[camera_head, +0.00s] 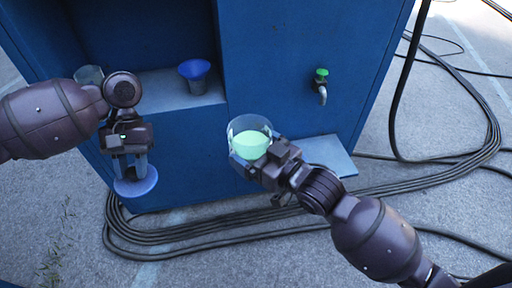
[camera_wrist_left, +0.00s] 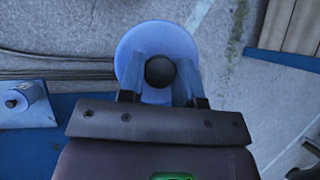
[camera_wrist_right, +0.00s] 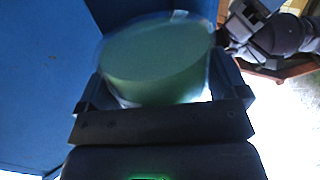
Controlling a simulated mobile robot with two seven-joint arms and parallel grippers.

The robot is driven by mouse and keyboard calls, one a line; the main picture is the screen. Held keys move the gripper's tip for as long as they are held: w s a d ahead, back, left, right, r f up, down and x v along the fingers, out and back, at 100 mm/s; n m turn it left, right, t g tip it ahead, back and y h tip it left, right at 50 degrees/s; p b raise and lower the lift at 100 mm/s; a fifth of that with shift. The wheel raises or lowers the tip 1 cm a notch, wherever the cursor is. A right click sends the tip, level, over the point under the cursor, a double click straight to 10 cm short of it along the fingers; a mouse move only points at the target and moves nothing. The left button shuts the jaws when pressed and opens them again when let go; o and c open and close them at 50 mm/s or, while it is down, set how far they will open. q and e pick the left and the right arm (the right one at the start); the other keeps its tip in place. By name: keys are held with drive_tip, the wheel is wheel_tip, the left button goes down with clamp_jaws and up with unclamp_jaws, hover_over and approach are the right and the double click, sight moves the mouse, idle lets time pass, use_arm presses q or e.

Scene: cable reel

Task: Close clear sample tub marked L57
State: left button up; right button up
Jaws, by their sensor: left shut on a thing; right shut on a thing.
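My left gripper (camera_head: 134,170) is shut on a round blue lid (camera_head: 139,187), holding it in the air in front of the blue cabinet. In the left wrist view the lid (camera_wrist_left: 130,58) lies beyond the fingers, with a dark round knob (camera_wrist_left: 160,72) between them. My right gripper (camera_head: 258,154) is shut around a clear tub (camera_head: 248,128) with pale green contents. The tub looks open at the top and roughly upright. It also fills the middle of the right wrist view (camera_wrist_right: 155,65). The lid and tub are well apart. No L57 mark is readable.
A blue funnel-shaped cup (camera_head: 195,75) and a partly hidden clear vessel (camera_head: 88,75) stand on the cabinet shelf (camera_head: 165,93). A tap with a green handle (camera_head: 321,84) juts from the cabinet above a light-blue plate (camera_head: 328,156). Black cables (camera_head: 220,236) loop over the ground.

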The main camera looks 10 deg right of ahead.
use_arm(q)
drive_tip(key=w+d+r+n+h, duration=0.25)
drive_tip(key=d+r, duration=0.25)
drive_tip(key=d, duration=0.3)
wheel_tip(320, 180, up, 13)
drive_tip(key=n+t+h, duration=0.3)
drive_tip(key=n+h, duration=0.1)
drive_tip(key=n, duration=0.5)
hover_over(250, 145)
drive_tip(key=w, duration=0.4)
drive_tip(key=shift+w+d+f, duration=0.15)
drive_tip(key=shift+w, duration=0.05)
drive_tip(key=shift+f+y, duration=0.1)
drive_tip(key=shift+y, duration=0.15)
drive_tip(key=shift+f, duration=1.9)
drive_tip(key=shift+f, duration=0.1)
drive_tip(key=shift+f, duration=0.8)
drive_tip(key=shift+f, duration=0.6)
